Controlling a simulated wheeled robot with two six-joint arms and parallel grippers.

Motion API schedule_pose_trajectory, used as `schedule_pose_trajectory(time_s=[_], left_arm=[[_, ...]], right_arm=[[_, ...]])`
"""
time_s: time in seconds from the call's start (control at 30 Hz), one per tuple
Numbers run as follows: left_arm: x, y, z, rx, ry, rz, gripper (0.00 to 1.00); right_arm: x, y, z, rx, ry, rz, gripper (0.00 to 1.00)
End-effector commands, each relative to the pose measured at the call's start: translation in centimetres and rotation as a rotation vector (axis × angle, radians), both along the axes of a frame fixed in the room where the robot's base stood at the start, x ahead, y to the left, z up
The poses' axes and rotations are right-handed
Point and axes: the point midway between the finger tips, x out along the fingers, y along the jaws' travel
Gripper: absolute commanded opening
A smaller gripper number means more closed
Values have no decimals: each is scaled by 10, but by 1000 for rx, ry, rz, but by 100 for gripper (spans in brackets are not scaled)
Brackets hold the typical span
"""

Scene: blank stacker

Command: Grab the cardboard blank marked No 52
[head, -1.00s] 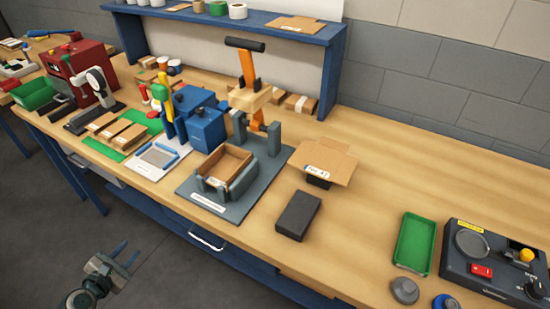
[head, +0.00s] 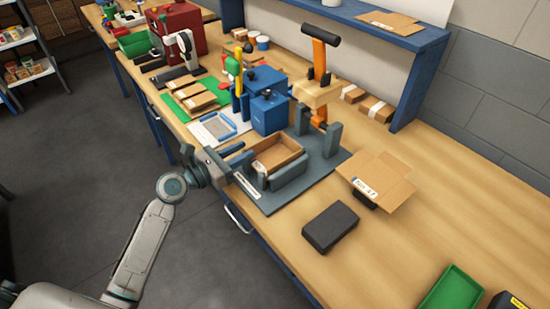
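A flat cardboard blank (head: 385,172) lies on a small dark stand on the bench, right of the press fixture; its label seems to read 47. Another blank (head: 390,22) lies on the blue shelf, its label too small to read. I cannot make out No 52 on any blank. My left gripper (head: 238,160) is at the front left edge of the fixture, beside the open cardboard box (head: 278,153) in it. Its fingers look apart, with nothing visibly held. The blanks are well to its right. My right gripper is out of view.
The press fixture (head: 328,170) with its orange lever (head: 319,62) stands between my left gripper and the blank on the stand. A black block (head: 330,226) and a green tray (head: 453,290) lie nearer the bench front. The bench right of the blank is clear.

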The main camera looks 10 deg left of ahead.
Motion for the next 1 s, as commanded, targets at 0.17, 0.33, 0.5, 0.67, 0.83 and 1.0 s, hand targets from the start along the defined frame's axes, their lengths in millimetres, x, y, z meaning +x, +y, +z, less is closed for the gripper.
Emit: schedule_pose_trajectory(time_s=[0.17, 0.33, 0.5, 0.67, 0.83, 1.0], left_arm=[[16, -12, 2, -6, -1, 2, 29], [36, -27, 1, -5, 0, 3, 29], [42, -33, 0, -1, 1, 1, 29], [42, -33, -1, 0, 0, 1, 29], [42, -33, -1, 0, 0, 1, 0], [42, -33, -1, 0, 0, 2, 0]], right_arm=[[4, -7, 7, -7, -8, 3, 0], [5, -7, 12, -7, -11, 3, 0], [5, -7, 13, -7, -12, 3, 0], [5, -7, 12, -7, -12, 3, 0], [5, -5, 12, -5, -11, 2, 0], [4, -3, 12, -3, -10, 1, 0]])
